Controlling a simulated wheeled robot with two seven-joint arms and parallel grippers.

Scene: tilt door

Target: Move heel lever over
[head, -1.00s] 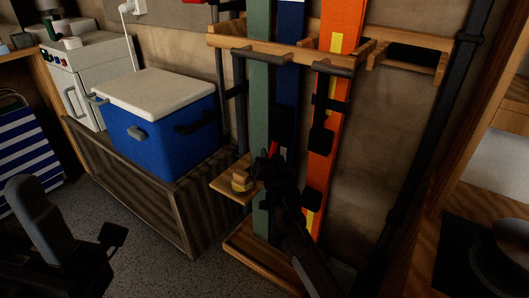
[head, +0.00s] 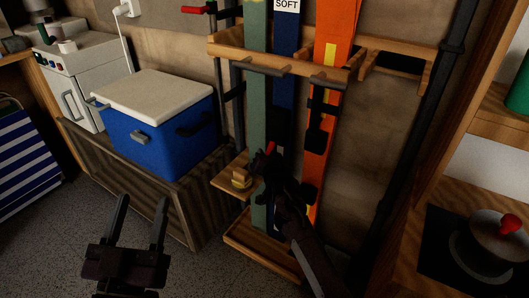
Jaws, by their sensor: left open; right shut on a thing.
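The heel lever (head: 271,147) shows as a small red piece in front of the skis, at the fingertips of my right gripper (head: 266,162). My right gripper is shut on it, though the dark fingers hide most of the lever and the binding around it. The green ski (head: 257,110), the blue ski (head: 285,100) and the orange ski (head: 333,75) stand upright in a wooden rack (head: 285,62). My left gripper (head: 143,212) is open and empty at the lower left, over the floor and apart from everything.
A blue cooler (head: 160,135) stands on a wooden bench (head: 170,205) at left. A pot (head: 498,238) is on a counter at right. Floor at lower left is clear.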

